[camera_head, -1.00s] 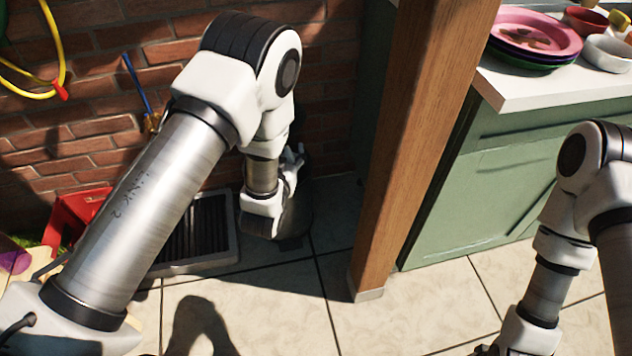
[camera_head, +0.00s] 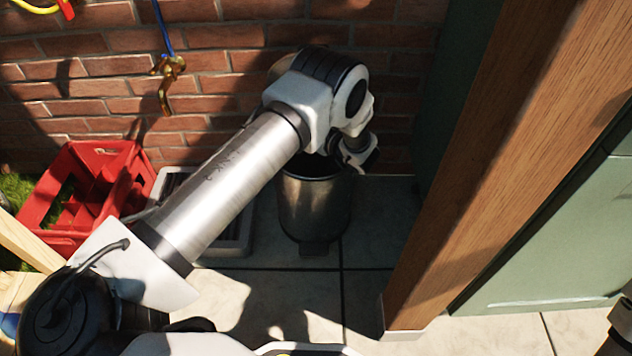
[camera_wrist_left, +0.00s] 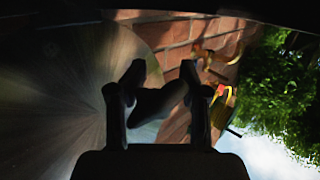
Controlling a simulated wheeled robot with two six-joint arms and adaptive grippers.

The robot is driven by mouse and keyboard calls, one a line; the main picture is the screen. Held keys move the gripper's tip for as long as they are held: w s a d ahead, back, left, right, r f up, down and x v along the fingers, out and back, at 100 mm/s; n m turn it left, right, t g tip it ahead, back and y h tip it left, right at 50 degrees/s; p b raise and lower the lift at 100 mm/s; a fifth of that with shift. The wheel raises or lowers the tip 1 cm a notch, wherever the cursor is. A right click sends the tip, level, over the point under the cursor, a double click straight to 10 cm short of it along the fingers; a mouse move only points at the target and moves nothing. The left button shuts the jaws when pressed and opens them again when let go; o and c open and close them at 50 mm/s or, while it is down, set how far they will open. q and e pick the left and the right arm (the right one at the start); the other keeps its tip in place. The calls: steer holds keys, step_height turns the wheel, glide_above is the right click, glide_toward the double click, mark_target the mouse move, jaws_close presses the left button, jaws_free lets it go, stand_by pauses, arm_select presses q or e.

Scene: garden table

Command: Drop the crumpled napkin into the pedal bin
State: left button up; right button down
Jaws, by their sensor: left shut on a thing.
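The metal pedal bin (camera_head: 314,208) stands on the tiles by the brick wall, its top dark and apparently open, partly covered by my left arm. My left wrist is at the right rear of the bin's rim in the head view; the fingers are hidden there. In the left wrist view my left gripper (camera_wrist_left: 163,78) is shut on a dark, shadowed lump, the crumpled napkin (camera_wrist_left: 152,106). A round brushed-metal surface (camera_wrist_left: 75,85), possibly the bin's lid, fills the left of that view.
A red crate (camera_head: 85,205) and a dark grate with a pale frame (camera_head: 232,245) lie left of the bin. A wooden post (camera_head: 480,170) and green cabinet (camera_head: 555,235) stand to the right. A brass tap (camera_head: 166,85) is on the wall.

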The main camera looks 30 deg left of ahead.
arm_select(q)
step_height(320, 180, down, 5)
steer(key=b, duration=0.3)
steer(key=shift+r, duration=0.15)
steer(key=o, duration=0.8)
step_height(320, 180, up, 10)
